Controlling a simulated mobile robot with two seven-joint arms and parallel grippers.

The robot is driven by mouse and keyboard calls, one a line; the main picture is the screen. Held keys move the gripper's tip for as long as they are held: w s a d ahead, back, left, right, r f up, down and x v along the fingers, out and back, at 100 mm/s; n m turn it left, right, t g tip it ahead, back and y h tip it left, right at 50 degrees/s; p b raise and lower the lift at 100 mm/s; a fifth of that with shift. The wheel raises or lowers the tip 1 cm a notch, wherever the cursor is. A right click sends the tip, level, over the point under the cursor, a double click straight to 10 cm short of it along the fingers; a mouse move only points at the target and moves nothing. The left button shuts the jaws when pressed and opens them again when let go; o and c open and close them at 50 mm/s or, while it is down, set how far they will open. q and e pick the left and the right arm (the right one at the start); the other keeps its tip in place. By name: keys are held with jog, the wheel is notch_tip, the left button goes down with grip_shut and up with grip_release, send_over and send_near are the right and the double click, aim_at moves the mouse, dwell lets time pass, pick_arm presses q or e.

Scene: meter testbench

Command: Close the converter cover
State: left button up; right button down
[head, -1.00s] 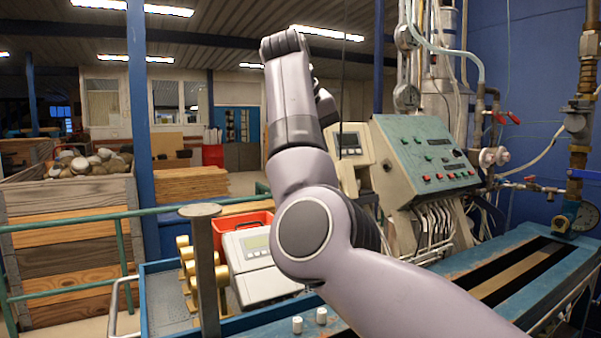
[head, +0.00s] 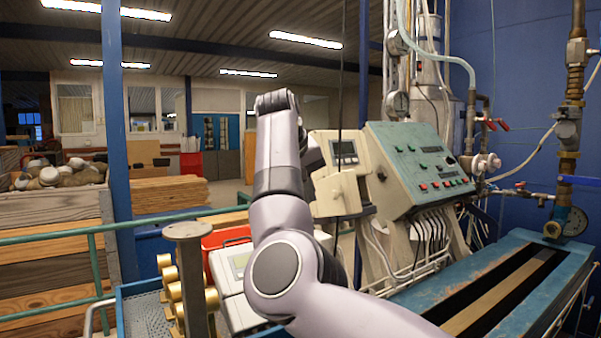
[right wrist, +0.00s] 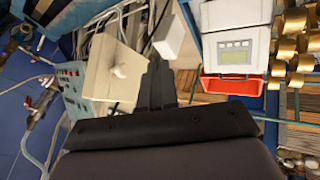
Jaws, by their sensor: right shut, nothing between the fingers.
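The converter seems to be the pale beige box with a small display (head: 344,150) beside the green control panel in the head view. A beige flap (head: 338,194) juts out below the display and seems to be its cover, standing open. In the right wrist view a beige panel with a round knob (right wrist: 118,72) lies left of the fingers; it may be this cover. My right gripper (right wrist: 159,68) is shut and empty, its black fingers pointing up the picture near that panel. Whether they touch it, I cannot tell. In the head view my right arm hides the fingertips.
A green control panel (head: 412,165) with buttons stands right of the converter. A white meter with a display (right wrist: 236,52), a red tray (right wrist: 232,86) and brass fittings (head: 175,283) are at the lower left. A blue bench (head: 515,242) lies at the right.

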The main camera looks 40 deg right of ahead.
jog(key=d, duration=0.3)
jog(key=d+p, duration=0.1)
jog(key=shift+s+d+f, duration=0.2)
jog(key=shift+s+d, duration=0.05)
jog(key=shift+s, duration=0.1)
jog(key=shift+s, duration=0.1)
